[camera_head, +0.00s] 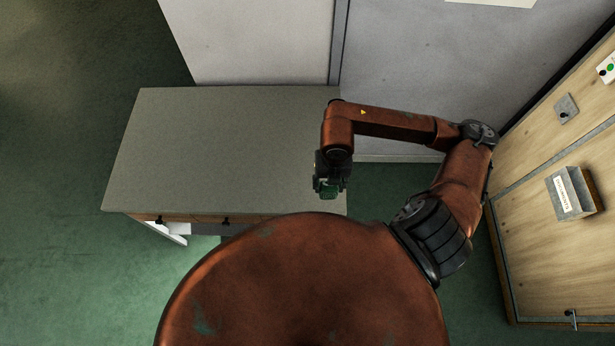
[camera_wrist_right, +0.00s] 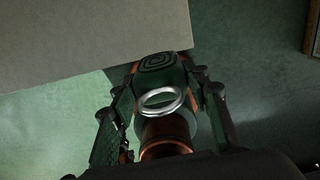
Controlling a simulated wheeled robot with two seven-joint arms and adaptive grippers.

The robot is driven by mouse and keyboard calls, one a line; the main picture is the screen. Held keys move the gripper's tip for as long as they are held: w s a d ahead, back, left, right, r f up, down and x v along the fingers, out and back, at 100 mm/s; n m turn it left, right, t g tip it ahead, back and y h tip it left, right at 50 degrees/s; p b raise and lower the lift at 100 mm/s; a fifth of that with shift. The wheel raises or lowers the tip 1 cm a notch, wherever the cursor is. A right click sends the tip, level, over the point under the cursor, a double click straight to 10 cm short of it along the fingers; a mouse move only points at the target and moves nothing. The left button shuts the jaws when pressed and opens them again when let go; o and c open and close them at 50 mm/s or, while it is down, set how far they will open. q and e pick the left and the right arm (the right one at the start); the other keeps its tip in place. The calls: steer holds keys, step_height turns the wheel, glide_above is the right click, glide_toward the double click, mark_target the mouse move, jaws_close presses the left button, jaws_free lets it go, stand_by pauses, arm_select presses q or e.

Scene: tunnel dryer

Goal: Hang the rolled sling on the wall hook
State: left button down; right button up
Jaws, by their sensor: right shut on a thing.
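The rolled sling (camera_wrist_right: 160,68) is a dark green coil with a spiral end and a bright metal ring (camera_wrist_right: 161,100) in the right wrist view. My right gripper (camera_wrist_right: 165,88) is shut on it, with a finger on each side. In the head view my right gripper (camera_head: 329,184) hangs at the right edge of the grey table, with a bit of the green sling (camera_head: 328,194) showing at its tip. A small grey plate with a dark peg (camera_head: 566,108), which looks like the wall hook, is on the wooden panel at the right. My left gripper is out of view.
The grey table (camera_head: 220,145) has a bare top and drawers at its front. The wooden panel (camera_head: 535,255) carries a labelled document holder (camera_head: 572,193), a green-button box (camera_head: 607,69) and a handle (camera_head: 571,319). Green floor lies open between table and panel.

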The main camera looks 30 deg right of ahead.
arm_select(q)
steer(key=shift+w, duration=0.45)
arm_select(e)
steer(key=shift+m, duration=0.3)
